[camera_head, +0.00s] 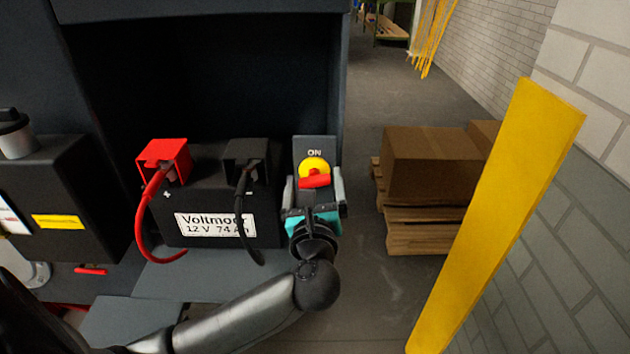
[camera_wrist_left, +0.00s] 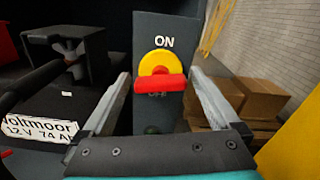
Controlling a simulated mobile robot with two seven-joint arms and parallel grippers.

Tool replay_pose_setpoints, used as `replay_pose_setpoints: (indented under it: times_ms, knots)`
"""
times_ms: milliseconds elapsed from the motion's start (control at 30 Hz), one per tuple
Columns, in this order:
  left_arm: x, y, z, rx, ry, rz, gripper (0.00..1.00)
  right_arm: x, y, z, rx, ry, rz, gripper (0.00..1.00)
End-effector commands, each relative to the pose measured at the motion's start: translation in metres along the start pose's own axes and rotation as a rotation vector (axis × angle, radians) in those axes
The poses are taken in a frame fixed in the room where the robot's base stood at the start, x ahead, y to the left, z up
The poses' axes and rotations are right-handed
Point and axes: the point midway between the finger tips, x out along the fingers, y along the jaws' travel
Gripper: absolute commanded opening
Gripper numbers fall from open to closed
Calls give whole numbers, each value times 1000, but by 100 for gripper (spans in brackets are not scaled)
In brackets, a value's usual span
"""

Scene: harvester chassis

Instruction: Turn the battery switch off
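The battery switch has a yellow disc with a red handle (camera_head: 314,181) on a dark upright panel (camera_head: 315,148). In the left wrist view the red handle (camera_wrist_left: 160,83) lies about level across the lower part of the yellow disc (camera_wrist_left: 159,62). "ON" is printed above it, and "OFF" below is partly covered by the handle. My left gripper (camera_head: 314,188) is open in front of the switch. In the left wrist view its fingers (camera_wrist_left: 160,84) stand to the left and right of the handle with gaps on both sides. My right gripper is not in view.
A black battery (camera_head: 215,212) with a red terminal cover (camera_head: 163,155) and red and black cables stands left of the switch. Cardboard boxes (camera_head: 430,162) on a pallet (camera_head: 415,235) and a yellow post (camera_head: 500,210) stand to the right.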

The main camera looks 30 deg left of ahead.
Motion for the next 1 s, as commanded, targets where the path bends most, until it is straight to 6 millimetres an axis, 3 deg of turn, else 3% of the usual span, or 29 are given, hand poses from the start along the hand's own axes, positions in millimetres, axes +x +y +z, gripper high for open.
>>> replay_pose_setpoints:
  times_ms: [67,633,767,1000]
  knots:
    - [0,0,0,0,0,0,85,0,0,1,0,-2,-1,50]
    - [0,0,0,0,0,0,21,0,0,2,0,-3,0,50]
    - [0,0,1,10,1,1,19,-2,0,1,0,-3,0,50]
    - [0,-1,3,140,3,3,19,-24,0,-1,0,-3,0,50]
